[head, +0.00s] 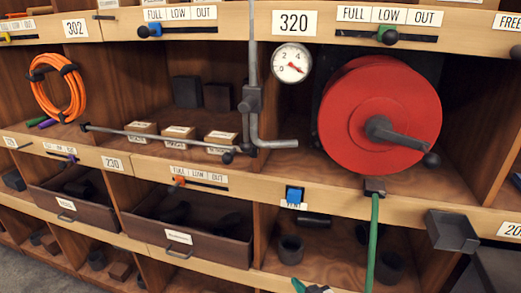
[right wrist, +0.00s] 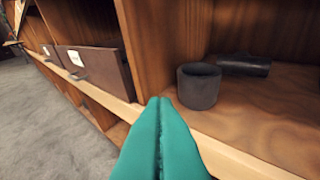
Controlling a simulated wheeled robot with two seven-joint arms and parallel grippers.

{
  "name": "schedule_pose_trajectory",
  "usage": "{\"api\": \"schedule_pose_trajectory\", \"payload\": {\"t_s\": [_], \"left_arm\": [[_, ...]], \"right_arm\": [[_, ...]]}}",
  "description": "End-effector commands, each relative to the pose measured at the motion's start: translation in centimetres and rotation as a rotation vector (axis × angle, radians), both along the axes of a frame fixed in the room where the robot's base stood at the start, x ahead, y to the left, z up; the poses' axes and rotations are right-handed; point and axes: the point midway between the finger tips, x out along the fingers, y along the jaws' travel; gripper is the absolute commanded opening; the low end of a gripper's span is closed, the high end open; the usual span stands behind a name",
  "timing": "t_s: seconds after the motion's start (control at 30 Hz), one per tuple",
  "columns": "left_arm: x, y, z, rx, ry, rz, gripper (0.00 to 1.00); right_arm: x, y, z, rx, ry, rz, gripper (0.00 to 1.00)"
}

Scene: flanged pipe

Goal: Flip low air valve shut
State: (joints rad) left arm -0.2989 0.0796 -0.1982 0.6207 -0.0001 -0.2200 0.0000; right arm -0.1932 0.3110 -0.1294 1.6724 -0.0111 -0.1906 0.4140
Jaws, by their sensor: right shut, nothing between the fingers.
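No part is plainly marked as the low air valve. A grey vertical pipe (head: 253,50) has a valve-like block (head: 251,100), with a long rod (head: 150,137) and dark knob by its lower bend. A blue piece (head: 294,194) sits on the shelf lip above a small tag. A dark fitting (head: 375,187) with a green hose (head: 372,240) hangs to its right. My right gripper (head: 298,285) shows only in part at the bottom edge of the head view. In the right wrist view its teal fingers (right wrist: 160,130) are together and empty, near the lower shelf lip. My left gripper is not visible.
A dark cup (right wrist: 199,87) and a short pipe (right wrist: 245,65) lie in the lower bay. Brown drawers (head: 187,240) are to the left. A red reel (head: 380,115) with a crank and a gauge (head: 292,62) are above. Dark blocks (head: 452,230) jut out at right.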

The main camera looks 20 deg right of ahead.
Motion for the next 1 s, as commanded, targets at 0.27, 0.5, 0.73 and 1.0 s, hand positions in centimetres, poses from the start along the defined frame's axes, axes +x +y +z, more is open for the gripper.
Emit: {"api": "schedule_pose_trajectory", "payload": {"t_s": [0.27, 0.5, 0.73, 1.0], "left_arm": [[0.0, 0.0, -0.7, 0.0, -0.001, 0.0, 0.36], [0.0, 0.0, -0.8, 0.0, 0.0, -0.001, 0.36], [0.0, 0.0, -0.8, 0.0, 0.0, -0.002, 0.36], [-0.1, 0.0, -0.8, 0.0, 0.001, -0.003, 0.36]], "right_arm": [[2.0, 1.9, 15.2, 0.097, -0.318, 0.073, 0.0], [2.7, 2.3, 24.5, 0.205, -0.616, 0.2, 0.0], [2.8, 1.5, 29.7, 0.289, -0.846, 0.358, 0.0], [1.3, 0.6, 34.0, 0.362, -1.041, 0.559, 0.0]]}}
